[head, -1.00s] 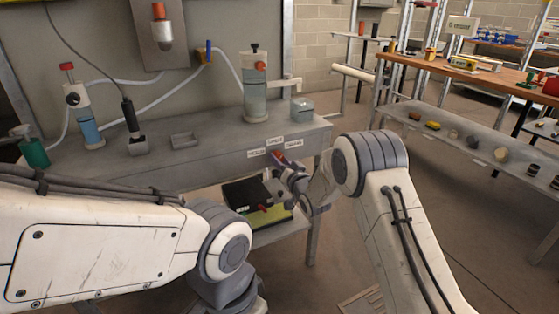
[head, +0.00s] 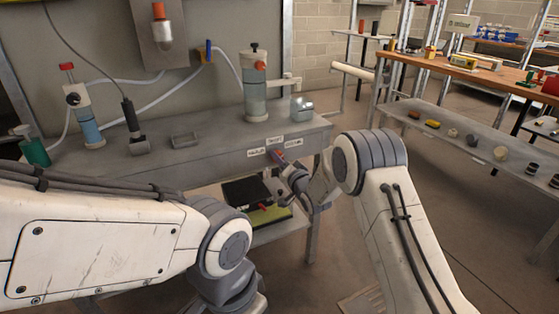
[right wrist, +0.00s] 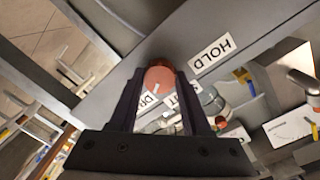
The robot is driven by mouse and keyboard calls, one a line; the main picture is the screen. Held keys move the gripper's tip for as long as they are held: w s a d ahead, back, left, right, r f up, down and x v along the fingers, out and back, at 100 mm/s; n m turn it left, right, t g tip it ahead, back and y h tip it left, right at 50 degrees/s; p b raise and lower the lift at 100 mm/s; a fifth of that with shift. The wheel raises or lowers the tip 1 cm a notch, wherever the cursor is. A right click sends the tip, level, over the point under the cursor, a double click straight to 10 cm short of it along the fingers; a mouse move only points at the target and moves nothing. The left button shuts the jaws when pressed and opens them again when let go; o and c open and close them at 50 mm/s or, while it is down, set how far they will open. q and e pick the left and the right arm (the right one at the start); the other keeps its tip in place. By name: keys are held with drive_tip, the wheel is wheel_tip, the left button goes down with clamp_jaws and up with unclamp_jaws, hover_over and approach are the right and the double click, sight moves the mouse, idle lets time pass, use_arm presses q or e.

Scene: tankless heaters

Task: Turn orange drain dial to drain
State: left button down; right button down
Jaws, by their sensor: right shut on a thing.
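The orange drain dial (head: 277,155) sits on the front face of the grey bench, below a row of small white labels (head: 275,140). In the right wrist view the dial (right wrist: 158,79) is round with a short white mark, which points towards the partly hidden label beginning "DR" (right wrist: 150,101). The "HOLD" label (right wrist: 211,54) lies to its upper right. My right gripper (head: 283,164) is at the dial; in the wrist view its two dark fingers (right wrist: 158,85) are closed on the dial's sides. My left arm shows at the left, but its gripper is out of view.
On the bench top (head: 215,137) stand a clear cylinder (head: 255,95), a blue-filled cylinder (head: 85,120), a green bottle (head: 33,150) and a shiny grey object (head: 302,108). A black and yellow-green case (head: 270,215) lies on the shelf below. Shelving (head: 450,135) stands at the right.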

drive_tip(key=shift+c, duration=1.8)
unclamp_jaws()
drive_tip(key=p+v, duration=0.1)
drive_tip(key=v, duration=0.9)
drive_tip(key=shift+s, duration=0.3)
drive_tip(key=shift+r, duration=0.1)
